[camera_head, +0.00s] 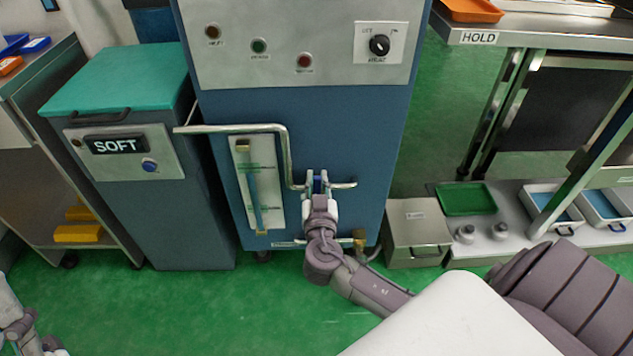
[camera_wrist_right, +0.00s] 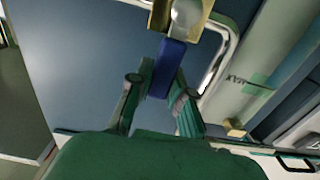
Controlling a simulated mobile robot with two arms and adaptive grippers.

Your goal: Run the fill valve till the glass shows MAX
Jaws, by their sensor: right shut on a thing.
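My right gripper (camera_head: 318,180) is shut on the blue fill valve handle (camera_wrist_right: 170,62), low on the front of the blue machine (camera_head: 340,130). In the right wrist view the handle sits between the fingertips, below a brass valve body (camera_wrist_right: 206,10). The sight glass (camera_head: 254,190) is an upright tube on a white plate, left of the gripper, with green marks. In the right wrist view a green mark with MAX lettering (camera_wrist_right: 243,82) shows beside it. The tube looks bluish; I cannot tell the exact level. Part of my left gripper (camera_head: 45,345) shows at the lower left corner, its fingers unclear.
A bent metal rail (camera_head: 287,150) runs across the machine front close around the gripper. A teal-lidded SOFT cabinet (camera_head: 115,150) stands to the left. A grey metal box (camera_head: 416,235) and a HOLD rack (camera_head: 545,32) stand to the right. Green floor in front is clear.

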